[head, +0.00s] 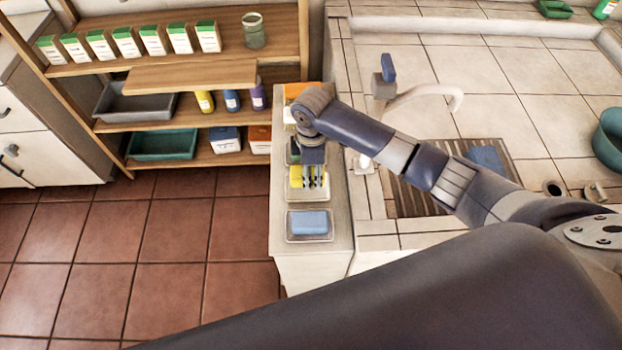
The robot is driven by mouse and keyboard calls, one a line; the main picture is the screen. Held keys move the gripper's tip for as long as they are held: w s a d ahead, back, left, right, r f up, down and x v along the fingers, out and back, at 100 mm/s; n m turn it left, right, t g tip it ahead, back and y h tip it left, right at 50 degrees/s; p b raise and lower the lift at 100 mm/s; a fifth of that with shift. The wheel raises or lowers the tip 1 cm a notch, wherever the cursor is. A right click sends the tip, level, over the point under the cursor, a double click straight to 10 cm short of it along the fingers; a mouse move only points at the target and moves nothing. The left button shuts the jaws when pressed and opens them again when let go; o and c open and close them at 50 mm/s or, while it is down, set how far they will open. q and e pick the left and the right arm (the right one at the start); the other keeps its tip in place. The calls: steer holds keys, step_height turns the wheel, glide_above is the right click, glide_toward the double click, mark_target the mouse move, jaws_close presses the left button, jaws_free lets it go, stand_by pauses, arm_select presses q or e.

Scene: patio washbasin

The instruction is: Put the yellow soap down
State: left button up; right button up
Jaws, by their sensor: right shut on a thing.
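The yellow soap (296,178) is in the head view on the narrow white counter, at a soap dish (313,196). My right gripper (314,184) points down over it and is shut on it, hiding its right part. I cannot tell whether the soap touches the dish floor. A blue soap (309,222) lies in another dish (310,239) just nearer to me. My left gripper is not in view.
Behind the gripper, more dishes are partly hidden by my arm, with an orange thing (300,89) at the far end. A tiled washbasin counter with a faucet (430,94) stands to the right. A wooden shelf (190,77) with boxes and bottles stands at left.

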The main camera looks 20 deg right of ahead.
mark_target(312, 181)
step_height(312, 181, down, 4)
steer(key=shift+f, duration=0.1)
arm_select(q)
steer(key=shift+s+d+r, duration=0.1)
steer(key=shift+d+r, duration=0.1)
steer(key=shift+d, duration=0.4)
arm_select(e)
steer(key=shift+f, duration=0.2)
steer(key=o, duration=1.3)
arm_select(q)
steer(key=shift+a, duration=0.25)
arm_select(e)
steer(key=shift+r, duration=0.1)
